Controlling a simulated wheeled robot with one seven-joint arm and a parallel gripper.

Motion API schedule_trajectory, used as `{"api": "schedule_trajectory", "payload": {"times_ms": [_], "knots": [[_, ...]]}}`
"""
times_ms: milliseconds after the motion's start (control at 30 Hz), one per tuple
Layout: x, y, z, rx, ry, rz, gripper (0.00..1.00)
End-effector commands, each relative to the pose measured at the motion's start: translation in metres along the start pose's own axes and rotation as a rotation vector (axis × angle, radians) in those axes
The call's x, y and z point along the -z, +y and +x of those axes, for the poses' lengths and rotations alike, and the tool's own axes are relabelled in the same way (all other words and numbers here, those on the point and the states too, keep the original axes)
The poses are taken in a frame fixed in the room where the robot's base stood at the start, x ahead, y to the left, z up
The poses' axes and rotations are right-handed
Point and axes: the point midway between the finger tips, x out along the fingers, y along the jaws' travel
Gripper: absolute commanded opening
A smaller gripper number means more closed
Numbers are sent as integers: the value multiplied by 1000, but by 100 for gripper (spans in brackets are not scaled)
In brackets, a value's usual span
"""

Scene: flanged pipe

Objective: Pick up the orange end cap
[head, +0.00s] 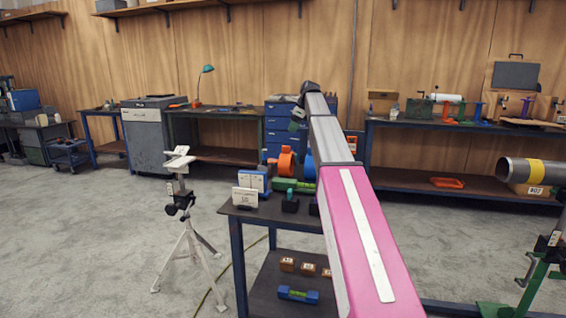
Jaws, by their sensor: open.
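An orange round piece (287,162), which looks like the end cap, stands on the small dark work table (262,212) just left of my pink and grey arm. Its details are too small to make out. My gripper (297,118) hangs small and dark at the far end of my arm, above the orange piece in the picture and apart from it. Its jaws are open and nothing shows between them. My arm hides the right part of the table.
Beside the orange piece are a blue part (308,166), a green part (290,185) and a white card (244,197). A tripod stand (186,215) is at left. A large pipe (528,171) is at right.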

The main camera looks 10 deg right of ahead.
Motion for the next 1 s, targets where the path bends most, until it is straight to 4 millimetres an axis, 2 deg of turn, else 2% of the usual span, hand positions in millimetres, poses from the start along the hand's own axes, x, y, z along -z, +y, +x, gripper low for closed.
{"api": "schedule_trajectory", "payload": {"times_ms": [167,400,667,1000], "knots": [[0,1,12,-2,1,0,45],[0,1,47,-2,1,-1,45],[0,2,64,0,0,-1,45],[1,4,106,-1,1,0,45]]}}
